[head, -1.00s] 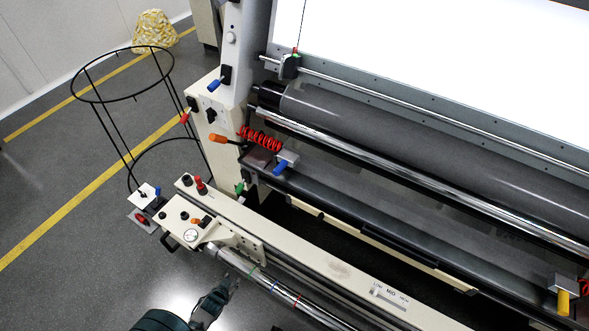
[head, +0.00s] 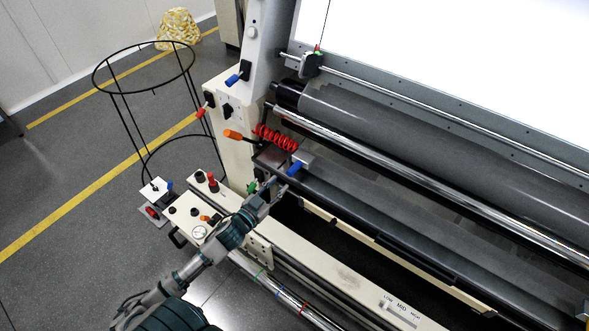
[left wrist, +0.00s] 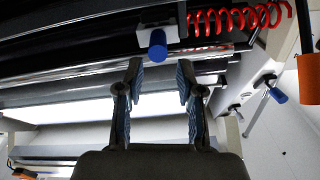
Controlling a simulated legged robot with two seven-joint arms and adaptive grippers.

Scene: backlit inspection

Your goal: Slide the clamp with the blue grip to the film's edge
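The clamp with the blue grip (head: 295,168) sits at the left end of the dark front bar (head: 350,205), its grey block behind the grip. In the left wrist view the blue grip (left wrist: 157,46) points at the camera, just beyond the fingertips and roughly centred between them. My left gripper (head: 277,187) is just in front of and below the clamp. In the left wrist view its two ribbed fingers (left wrist: 160,72) are apart with nothing between them. I cannot make out the film's edge. My right gripper is not in view.
A red coiled hose (head: 275,137) and an orange handle (head: 234,134) are close to the clamp's left. A control panel (head: 195,215) with knobs and a gauge lies under my left arm. A long chrome roller (head: 400,172) runs behind the bar.

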